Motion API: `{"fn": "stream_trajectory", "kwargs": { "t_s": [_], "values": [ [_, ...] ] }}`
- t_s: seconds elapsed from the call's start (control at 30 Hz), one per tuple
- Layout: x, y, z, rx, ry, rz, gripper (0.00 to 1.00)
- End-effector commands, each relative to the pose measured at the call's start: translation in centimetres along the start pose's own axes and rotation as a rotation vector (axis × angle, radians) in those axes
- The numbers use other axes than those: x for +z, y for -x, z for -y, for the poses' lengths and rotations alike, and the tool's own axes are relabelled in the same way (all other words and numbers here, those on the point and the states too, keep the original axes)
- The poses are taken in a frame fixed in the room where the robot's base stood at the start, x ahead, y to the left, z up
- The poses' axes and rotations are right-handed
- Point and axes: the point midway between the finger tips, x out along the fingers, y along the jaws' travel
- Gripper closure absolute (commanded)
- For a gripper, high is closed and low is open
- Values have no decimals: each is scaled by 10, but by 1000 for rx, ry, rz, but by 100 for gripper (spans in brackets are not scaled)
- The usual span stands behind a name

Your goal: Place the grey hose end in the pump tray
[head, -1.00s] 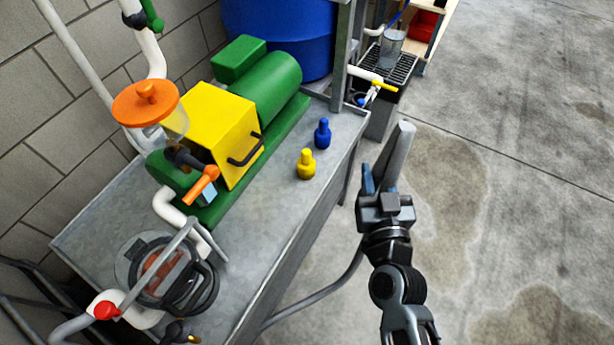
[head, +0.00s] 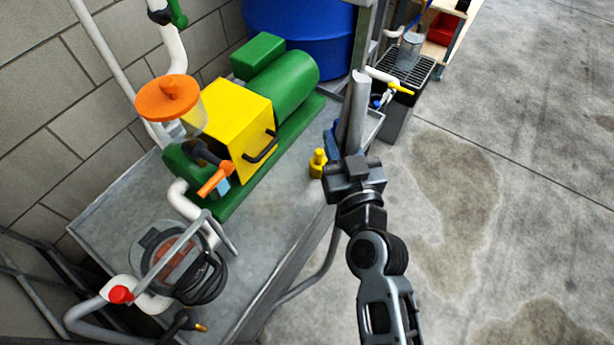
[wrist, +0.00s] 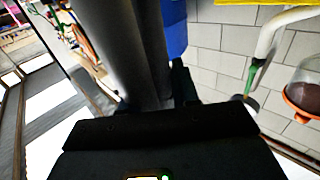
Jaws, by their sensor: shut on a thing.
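My gripper (head: 346,150) is shut on the grey hose end (head: 357,100), a thick grey tube that points up from the jaws. In the wrist view the grey hose end (wrist: 125,45) rises large and close in front of the jaws. In the head view the gripper is at the right edge of the pump tray (head: 262,212), a grey metal tray on a bench. I cannot tell its exact height above the tray. The yellow and green pump (head: 237,125) stands in the tray. A grey hose runs down beside the tray's front edge.
A yellow fitting (head: 318,165) stands in the tray just left of my gripper. A round strainer (head: 170,255) with a black coiled hose sits at the tray's near left. A blue barrel (head: 300,35) stands behind. The tray's middle front is bare. Open concrete floor lies to the right.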

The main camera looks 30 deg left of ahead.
Motion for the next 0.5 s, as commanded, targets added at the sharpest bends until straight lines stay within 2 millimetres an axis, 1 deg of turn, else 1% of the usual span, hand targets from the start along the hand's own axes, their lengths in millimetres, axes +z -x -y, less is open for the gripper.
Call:
{"fn": "stream_trajectory", "kwargs": {
  "t_s": [0.07, 0.17, 0.4, 0.5],
  "values": [
    [1, -1, 10, -10, -1, 2, 100],
    [10, 0, 28, -13, -1, 4, 100],
    [42, 2, 78, -13, -1, 5, 100],
    [54, 2, 97, -12, -1, 3, 100]
  ]
}}
